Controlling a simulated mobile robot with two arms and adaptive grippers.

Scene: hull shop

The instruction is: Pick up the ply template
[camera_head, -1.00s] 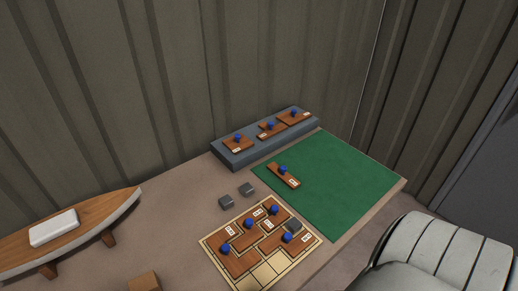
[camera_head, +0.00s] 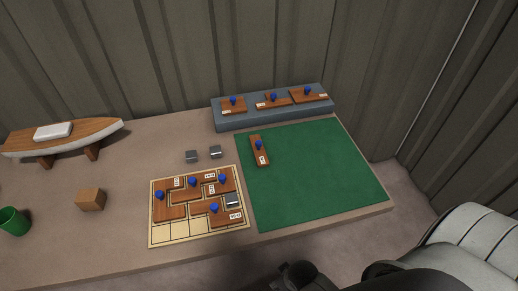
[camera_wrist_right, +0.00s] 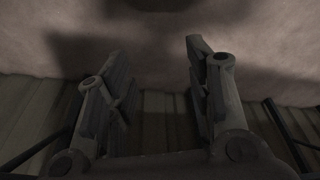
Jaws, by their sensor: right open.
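A brown wooden template (camera_head: 260,153) with a blue knob and a white label lies alone on the green mat (camera_head: 315,190), near its upper left corner. Three similar knobbed pieces sit on the grey raised block (camera_head: 274,112) at the back. Several more are fitted in the pale gridded board (camera_head: 170,232) to the left of the mat. I cannot tell by name which piece is the ply template. My left gripper is not in view.
A wooden cube (camera_head: 90,199), a green cup (camera_head: 14,221) and a boat model (camera_head: 62,138) stand on the left. A ribbed wall rises behind the table. The mat's right part is bare.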

